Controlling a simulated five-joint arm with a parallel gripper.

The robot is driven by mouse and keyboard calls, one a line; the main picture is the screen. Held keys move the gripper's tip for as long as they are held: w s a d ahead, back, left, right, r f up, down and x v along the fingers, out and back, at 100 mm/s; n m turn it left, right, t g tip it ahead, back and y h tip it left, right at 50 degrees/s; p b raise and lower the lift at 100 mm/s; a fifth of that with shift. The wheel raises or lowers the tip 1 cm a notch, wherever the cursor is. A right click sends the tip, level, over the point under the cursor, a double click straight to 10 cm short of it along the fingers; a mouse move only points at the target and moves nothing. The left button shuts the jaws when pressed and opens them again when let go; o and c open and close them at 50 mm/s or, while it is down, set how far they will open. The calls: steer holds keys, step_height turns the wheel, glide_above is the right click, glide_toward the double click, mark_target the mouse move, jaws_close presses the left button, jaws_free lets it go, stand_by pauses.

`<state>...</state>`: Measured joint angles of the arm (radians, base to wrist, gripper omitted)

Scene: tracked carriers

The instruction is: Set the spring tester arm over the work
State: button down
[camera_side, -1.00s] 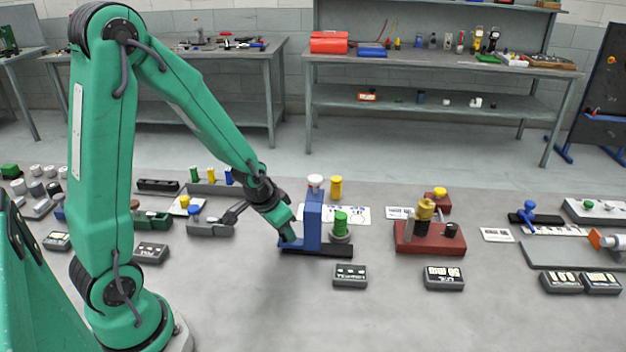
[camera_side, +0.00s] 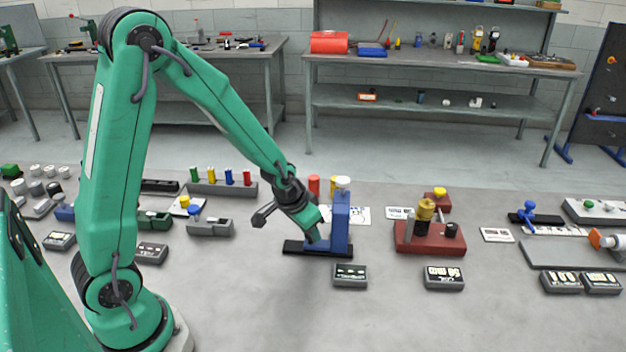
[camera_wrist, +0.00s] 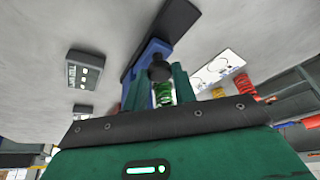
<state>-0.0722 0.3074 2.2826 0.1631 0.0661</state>
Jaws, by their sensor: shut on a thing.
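The spring tester arm (camera_side: 341,228) is a blue upright with a white knob on top, standing on a black rail (camera_side: 293,247). It is at the right end of the rail. My gripper (camera_side: 318,238) is low at its left side and shut on it. In the wrist view, the fingers close around a dark knob, with the blue arm (camera_wrist: 150,52) just beyond. A green spring (camera_wrist: 163,95) shows between the fingers there. In the side view the blue arm hides the green piece, so I cannot tell whether the arm is exactly over it.
A red spring (camera_side: 314,187) stands behind the tester near a printed white sheet (camera_side: 362,214). A grey label box (camera_side: 350,275) lies in front. A red block with a yellow knob (camera_side: 430,236) is to the right.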

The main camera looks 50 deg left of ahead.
steer(key=shift+w+d+r, duration=0.15)
steer(key=shift+w+d, duration=0.05)
steer(key=shift+w, duration=0.05)
steer(key=c, duration=1.1)
jaws_free()
steer(key=shift+c, duration=0.2)
steer(key=shift+s, duration=0.15)
steer(key=v, duration=0.7)
steer(key=shift+r, duration=0.25)
steer(key=shift+s, duration=0.15)
steer(key=s+d+r+t, duration=0.1)
steer(key=s+d+r, duration=0.1)
steer(key=s+r, duration=1.1)
steer(key=s, duration=0.2)
steer(key=shift+s+d, duration=0.2)
steer(key=shift+s, duration=0.2)
